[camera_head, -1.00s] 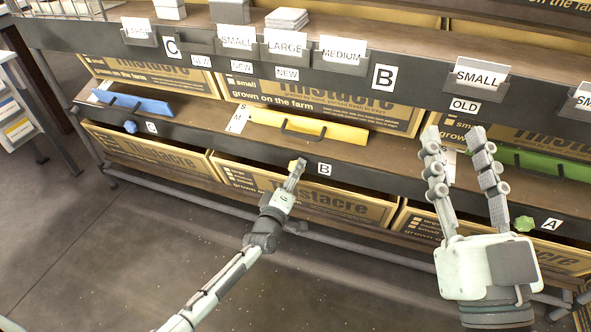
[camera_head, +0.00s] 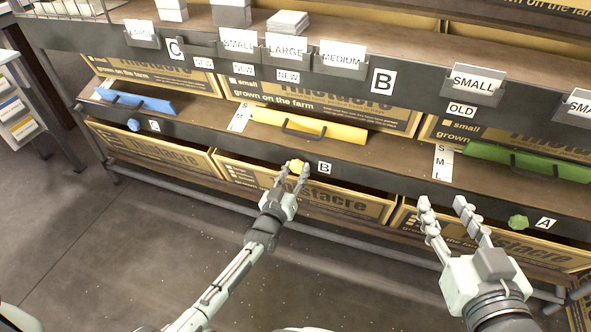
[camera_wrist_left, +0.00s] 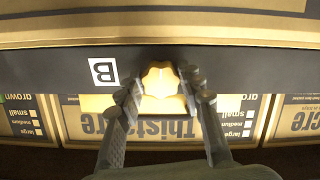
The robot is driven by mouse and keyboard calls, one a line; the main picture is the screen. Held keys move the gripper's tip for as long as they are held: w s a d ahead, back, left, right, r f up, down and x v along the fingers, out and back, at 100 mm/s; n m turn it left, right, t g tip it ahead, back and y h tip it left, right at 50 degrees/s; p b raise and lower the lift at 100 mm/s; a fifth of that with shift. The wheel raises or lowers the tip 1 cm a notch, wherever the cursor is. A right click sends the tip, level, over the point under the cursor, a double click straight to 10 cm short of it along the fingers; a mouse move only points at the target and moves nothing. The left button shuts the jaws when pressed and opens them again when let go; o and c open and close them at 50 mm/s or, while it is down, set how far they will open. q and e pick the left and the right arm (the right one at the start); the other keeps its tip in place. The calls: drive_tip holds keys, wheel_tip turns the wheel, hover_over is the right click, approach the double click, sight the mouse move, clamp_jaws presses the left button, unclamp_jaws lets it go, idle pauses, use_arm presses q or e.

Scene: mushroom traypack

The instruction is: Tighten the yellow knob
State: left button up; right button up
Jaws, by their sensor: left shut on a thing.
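The yellow knob (camera_head: 297,167) sits on the dark front rail of the shelf, just left of the "B" label. My left gripper (camera_head: 293,172) is at the knob, with its fingers shut on it from either side. In the left wrist view the knob (camera_wrist_left: 160,80) shows its lobed shape between the two fingertips (camera_wrist_left: 160,92). My right gripper (camera_head: 443,205) is open and empty in front of the rail, left of the green knob.
A blue knob (camera_head: 133,125) and a green knob (camera_head: 518,222) sit on the same rail. Yellow (camera_head: 310,126), blue (camera_head: 137,101) and green (camera_head: 525,160) handled panels lie above it. Cardboard boxes (camera_head: 300,192) stand below. The floor in front is clear.

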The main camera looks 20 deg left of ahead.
use_arm(q)
drive_tip(key=m, duration=0.2)
drive_tip(key=shift+m, duration=1.5)
use_arm(e)
drive_tip(key=shift+s+d+f+g+h, duration=0.1)
drive_tip(key=shift+d+f+g+h, duration=0.1)
drive_tip(key=shift+d+f+g, duration=0.3)
drive_tip(key=shift+s+d+f+g+h, duration=0.1)
drive_tip(key=shift+d+f+h, duration=0.15)
drive_tip(key=shift+f, duration=0.45)
use_arm(q)
drive_tip(key=shift+a, duration=0.1)
use_arm(e)
drive_tip(key=shift+d+f, duration=0.1)
use_arm(q)
drive_tip(key=o, duration=1.2)
drive_tip(key=shift+c, duration=0.2)
drive_tip(key=shift+r, duration=0.1)
wheel_tip(320, 180, up, 10)
